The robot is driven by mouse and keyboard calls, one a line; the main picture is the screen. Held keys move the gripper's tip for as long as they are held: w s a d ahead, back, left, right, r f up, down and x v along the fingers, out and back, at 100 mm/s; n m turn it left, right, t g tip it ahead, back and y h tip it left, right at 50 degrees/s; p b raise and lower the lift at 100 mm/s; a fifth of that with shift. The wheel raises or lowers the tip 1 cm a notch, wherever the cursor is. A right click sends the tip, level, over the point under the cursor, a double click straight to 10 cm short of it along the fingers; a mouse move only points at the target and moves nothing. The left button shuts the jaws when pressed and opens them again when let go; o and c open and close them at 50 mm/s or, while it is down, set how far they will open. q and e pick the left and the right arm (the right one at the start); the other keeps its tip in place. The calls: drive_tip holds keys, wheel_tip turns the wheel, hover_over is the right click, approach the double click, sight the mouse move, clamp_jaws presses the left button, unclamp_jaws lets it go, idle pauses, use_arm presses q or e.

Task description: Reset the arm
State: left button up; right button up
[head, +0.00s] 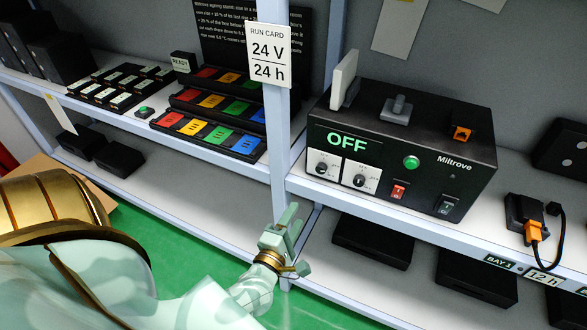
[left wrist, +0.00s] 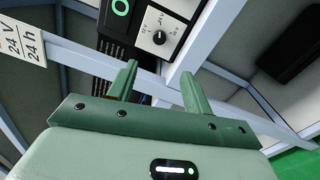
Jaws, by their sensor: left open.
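My left gripper (head: 285,238) is in front of the rack post, just below the edge of the upper shelf in the head view. Its two pale green fingers are apart with nothing between them. In the left wrist view the same open, empty fingers (left wrist: 160,88) point towards the shelf edge and the front of a black power unit. My left arm comes in from the lower left. My right gripper is in neither view.
The power unit (head: 420,135) reads OFF and stands on the right shelf. A run card (head: 268,55) hangs on the post (head: 279,150). Trays of coloured blocks (head: 208,132) stand on the left shelf. Black boxes (head: 372,240) lie below. An orange plug (head: 533,231) is at right.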

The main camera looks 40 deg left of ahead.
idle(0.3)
use_arm(q)
drive_tip(key=s+d+f+m+g+h, duration=0.2)
drive_tip(key=s+f+m+g, duration=0.15)
drive_tip(key=f+m, duration=0.4)
drive_tip(key=s+d+f+m+g+h+b, duration=0.15)
drive_tip(key=s+f+m, duration=0.3)
drive_tip(key=f, duration=0.55)
drive_tip(key=s+d+f+m+g+h, duration=0.1)
drive_tip(key=s+f+m+g+h, duration=0.2)
drive_tip(key=f+m, duration=0.4)
drive_tip(key=s+f+m+g+y+b, duration=0.1)
drive_tip(key=s+f+m+g, duration=0.3)
drive_tip(key=s+f, duration=0.4)
drive_tip(key=s+f+m+g+y+b, duration=0.1)
drive_tip(key=s+f+g, duration=0.4)
drive_tip(key=s, duration=1.2)
wheel_tip(320, 180, down, 4)
drive_tip(key=m+b, duration=0.1)
drive_tip(key=m, duration=0.1)
drive_tip(key=shift+s+a+f+m, duration=0.15)
drive_tip(key=shift+s+f+m, duration=0.1)
drive_tip(key=shift+m, duration=0.15)
